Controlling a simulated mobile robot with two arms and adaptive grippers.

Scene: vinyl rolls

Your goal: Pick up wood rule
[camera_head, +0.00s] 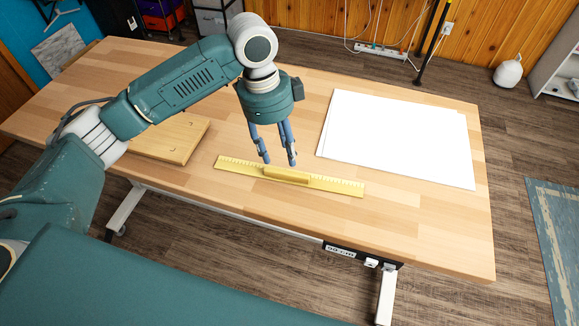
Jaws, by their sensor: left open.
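The wood rule (335,186) is a long, yellowish ruler with tick marks along its edge and a raised grip bar in its middle. It lies flat on the wooden table (430,220), near the front edge, slanting slightly down to the right. My left gripper (279,163) is open and points down over the middle of the rule, with its fingertips close to the raised bar. I cannot tell whether the fingertips touch the rule. Nothing shows between the fingers. My right gripper is not in view.
White sheets (400,137) lie on the table right of the rule. A wooden board (172,137) lies to the left, partly behind my left arm. The table's right front area is clear. A control panel (350,254) is under the front edge.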

